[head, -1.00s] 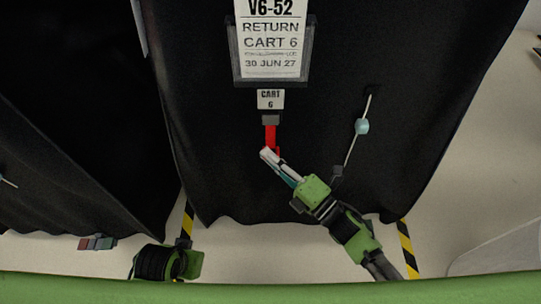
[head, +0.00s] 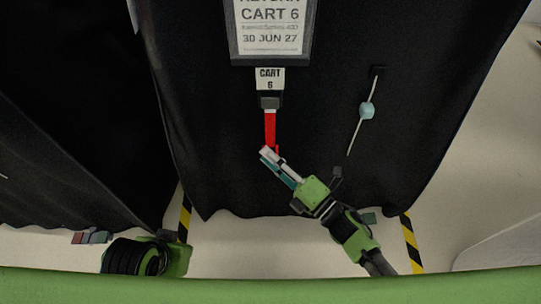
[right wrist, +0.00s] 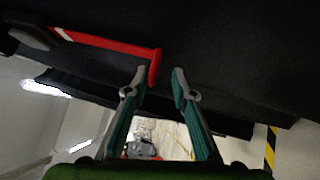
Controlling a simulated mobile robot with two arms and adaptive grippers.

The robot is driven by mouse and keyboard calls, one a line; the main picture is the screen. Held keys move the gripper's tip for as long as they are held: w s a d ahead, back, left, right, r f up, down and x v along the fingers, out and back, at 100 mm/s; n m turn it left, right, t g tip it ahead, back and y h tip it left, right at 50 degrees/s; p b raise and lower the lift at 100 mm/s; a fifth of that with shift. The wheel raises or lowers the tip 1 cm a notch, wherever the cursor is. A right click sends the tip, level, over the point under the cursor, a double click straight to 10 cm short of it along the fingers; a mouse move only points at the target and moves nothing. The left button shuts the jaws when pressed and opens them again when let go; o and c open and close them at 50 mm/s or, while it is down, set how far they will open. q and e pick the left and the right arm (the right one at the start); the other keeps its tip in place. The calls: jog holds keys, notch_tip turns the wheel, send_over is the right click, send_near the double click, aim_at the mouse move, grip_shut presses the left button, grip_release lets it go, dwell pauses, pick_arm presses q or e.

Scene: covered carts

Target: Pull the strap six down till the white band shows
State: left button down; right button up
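The red strap (head: 270,127) hangs from a dark buckle (head: 268,102) under the "CART 6" tag (head: 270,79) on a black cover. In the right wrist view the strap (right wrist: 110,43) runs from the buckle (right wrist: 28,36) to a crosswise red end. A short white band (right wrist: 63,34) shows on it close to the buckle. My right gripper (right wrist: 160,73) is open; its fingertips are apart, with the strap's end by the left one. I cannot tell whether they touch. In the head view this gripper (head: 267,156) covers the strap's lower end. My left gripper's fingers are not visible.
A pale cord with a light blue bead (head: 366,111) hangs to the right of the strap. A framed sign (head: 234,40) is above. Another black-covered cart (head: 60,130) stands at left.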

jog(key=shift+r, duration=0.25)
jog(key=v, duration=1.2)
jog(key=shift+w, duration=0.1)
